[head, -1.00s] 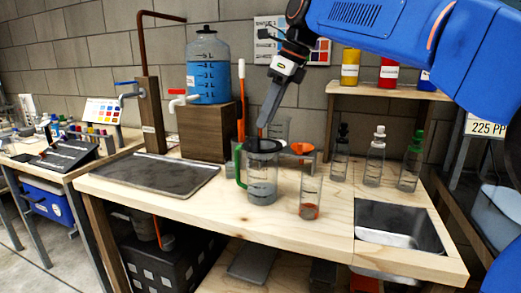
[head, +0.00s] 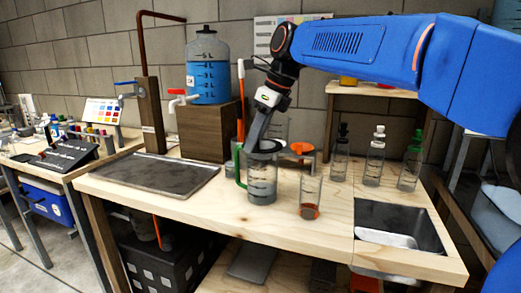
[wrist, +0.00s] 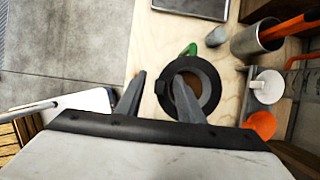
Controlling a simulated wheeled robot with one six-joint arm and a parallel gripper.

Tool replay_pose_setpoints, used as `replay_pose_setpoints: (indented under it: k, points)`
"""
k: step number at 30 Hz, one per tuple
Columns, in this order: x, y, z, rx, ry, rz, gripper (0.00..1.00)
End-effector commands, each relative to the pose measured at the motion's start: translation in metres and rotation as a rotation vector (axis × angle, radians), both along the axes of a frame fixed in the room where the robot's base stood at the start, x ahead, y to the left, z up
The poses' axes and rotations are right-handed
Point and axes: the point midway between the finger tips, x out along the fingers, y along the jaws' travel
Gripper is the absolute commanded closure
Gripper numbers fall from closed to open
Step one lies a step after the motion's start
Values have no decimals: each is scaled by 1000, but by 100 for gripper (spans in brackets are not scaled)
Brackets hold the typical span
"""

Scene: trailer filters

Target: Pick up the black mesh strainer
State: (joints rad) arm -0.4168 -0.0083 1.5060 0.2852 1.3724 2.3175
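The black mesh strainer shows in the wrist view as a round dark ring (wrist: 208,71) with a brown inside. It sits over the mouth of the clear pitcher with the green handle (head: 262,184), which stands on the bench. In the head view its dark rim is partly hidden by my gripper (head: 252,148). My gripper points down at the pitcher's top. In the wrist view my gripper (wrist: 159,76) is open. One finger lies left of the ring and the other overlaps its opening, so the left rim lies between them. I cannot tell whether either finger touches it.
A clear beaker with reddish liquid (head: 310,197) stands just right of the pitcher. An orange funnel (head: 302,148) sits on a stand behind. Several bottles (head: 375,158) stand further right, near a sunken basin (head: 398,226). A metal tray (head: 155,174) lies left.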

Motion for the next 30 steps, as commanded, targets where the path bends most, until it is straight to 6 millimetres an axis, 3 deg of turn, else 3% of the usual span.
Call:
replay_pose_setpoints:
  k: [1,5,17,30]
  points:
    - [0,0,0,0,0,0,68]
    - [0,0,0,0,0,0,99]
    - [0,0,5,1,0,0,100]
    - [1,0,76,1,-1,0,100]
